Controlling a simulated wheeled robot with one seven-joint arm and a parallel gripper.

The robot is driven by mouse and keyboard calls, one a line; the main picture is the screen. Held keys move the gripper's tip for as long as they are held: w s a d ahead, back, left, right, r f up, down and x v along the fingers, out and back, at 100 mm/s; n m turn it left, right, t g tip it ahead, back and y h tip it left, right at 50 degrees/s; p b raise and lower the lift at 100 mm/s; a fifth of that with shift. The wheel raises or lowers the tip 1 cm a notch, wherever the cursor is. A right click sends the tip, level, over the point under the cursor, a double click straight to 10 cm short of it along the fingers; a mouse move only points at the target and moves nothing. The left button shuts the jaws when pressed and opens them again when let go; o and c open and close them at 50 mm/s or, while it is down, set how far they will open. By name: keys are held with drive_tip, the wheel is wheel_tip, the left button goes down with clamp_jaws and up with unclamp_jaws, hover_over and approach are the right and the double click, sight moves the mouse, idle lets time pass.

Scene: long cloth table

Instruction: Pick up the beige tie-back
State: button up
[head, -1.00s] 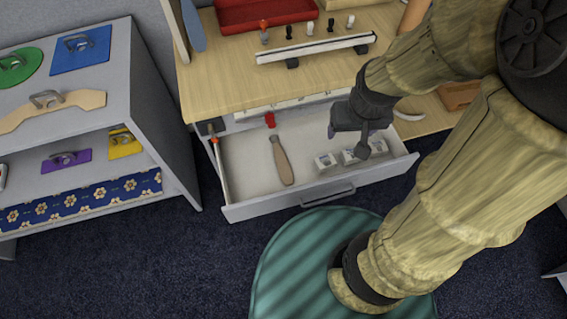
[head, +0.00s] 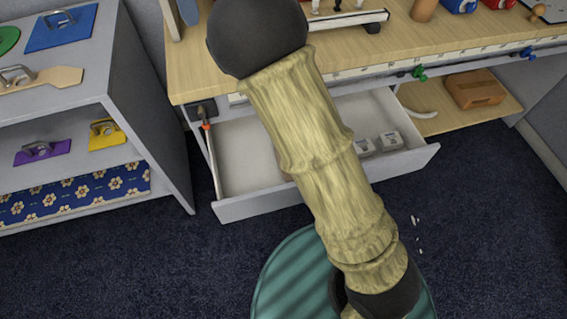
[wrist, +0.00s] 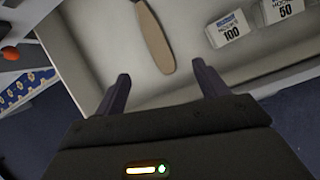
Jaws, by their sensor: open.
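My gripper (wrist: 163,84) is open and empty, pointing over the open drawer. In the head view my own arm hides it.
The open drawer (head: 245,150) holds small white boxes (head: 390,141) at its right. A blue plate (head: 60,28) with a handle is behind the beige piece. Purple (head: 42,152) and yellow (head: 106,134) plates sit on the lower shelf.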

drive_tip(key=f+n, duration=0.1)
drive_tip(key=a+n, duration=0.1)
drive_tip(key=shift+s+a+f+n, duration=0.1)
drive_tip(key=shift+s+f+n, duration=0.05)
drive_tip(key=shift+f+n, duration=0.2)
drive_tip(key=shift+f, duration=0.1)
drive_tip(key=b+x, duration=0.2)
drive_tip(key=x, duration=1)
drive_tip(key=shift+a, duration=0.1)
drive_tip(key=shift+b+x, duration=0.35)
drive_tip(key=shift+x, duration=2.25)
drive_tip(key=shift+f, duration=0.1)
drive_tip(key=c, duration=1.1)
